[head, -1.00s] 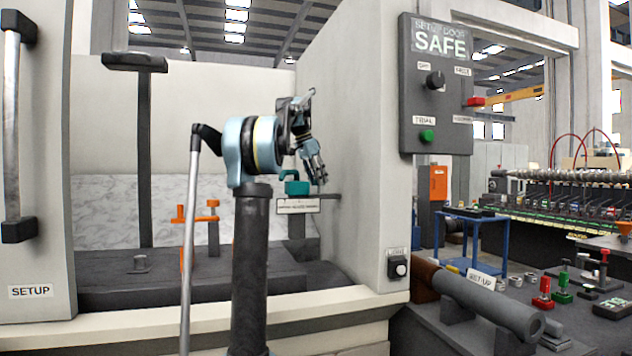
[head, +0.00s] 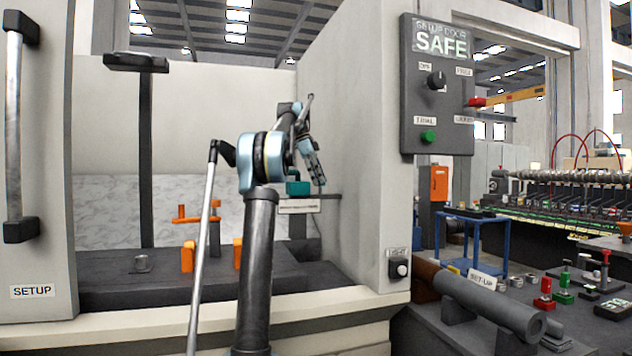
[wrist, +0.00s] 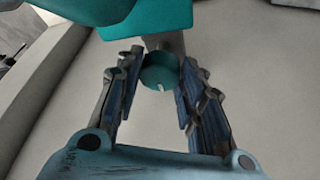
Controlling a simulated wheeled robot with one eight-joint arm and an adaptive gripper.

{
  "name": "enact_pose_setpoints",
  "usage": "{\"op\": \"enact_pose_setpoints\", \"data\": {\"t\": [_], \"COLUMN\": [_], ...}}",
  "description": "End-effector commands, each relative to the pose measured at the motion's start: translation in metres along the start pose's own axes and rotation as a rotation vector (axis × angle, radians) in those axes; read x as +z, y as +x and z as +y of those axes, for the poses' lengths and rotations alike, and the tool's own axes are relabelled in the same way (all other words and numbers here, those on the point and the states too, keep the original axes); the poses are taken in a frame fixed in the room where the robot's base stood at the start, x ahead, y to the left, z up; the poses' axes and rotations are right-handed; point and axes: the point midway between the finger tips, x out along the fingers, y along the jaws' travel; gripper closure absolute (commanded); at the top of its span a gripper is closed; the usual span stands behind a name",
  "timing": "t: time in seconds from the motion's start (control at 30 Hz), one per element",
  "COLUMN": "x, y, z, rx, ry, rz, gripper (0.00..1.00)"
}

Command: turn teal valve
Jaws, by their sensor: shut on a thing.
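The teal valve (head: 298,188) sits above a small white label plate in the recess at the right wall. My gripper (head: 320,180) is just to its right in the head view, pointing down. A larger teal part (wrist: 165,14) fills the top of that view. My arm hides part of the valve's surroundings in the head view.
Orange fixtures (head: 188,256) stand on the dark bed left of my arm. The recess's right wall (head: 350,130) is close to my gripper. A grey panel reading SAFE (head: 435,85) hangs farther right. A grey cylinder (head: 490,305) lies at the lower right.

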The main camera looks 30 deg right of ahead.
Motion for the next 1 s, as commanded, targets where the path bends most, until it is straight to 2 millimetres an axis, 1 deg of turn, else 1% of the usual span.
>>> {"op": "enact_pose_setpoints", "data": {"t": [0.03, 0.53, 0.57, 0.6, 0.87, 1.0], "x": [0.0016, 0.0002, 0.0001, 0.0, -0.001, -0.0011], "y": [-0.0001, 0.0009, 0.0009, 0.001, 0.0009, -0.0024], "z": [-0.0022, -0.0025, -0.0025, -0.0025, -0.0013, -0.0014], "rx": [-0.001, 0.006, 0.006, 0.006, 0.008, 0.009], "ry": [0.007, 0.025, 0.025, 0.025, 0.025, 0.025], "rz": [-0.002, -0.002, -0.002, -0.002, -0.001, -0.001], "gripper": [0.88, 0.88, 0.62, 0.56, 0.56, 0.56]}}
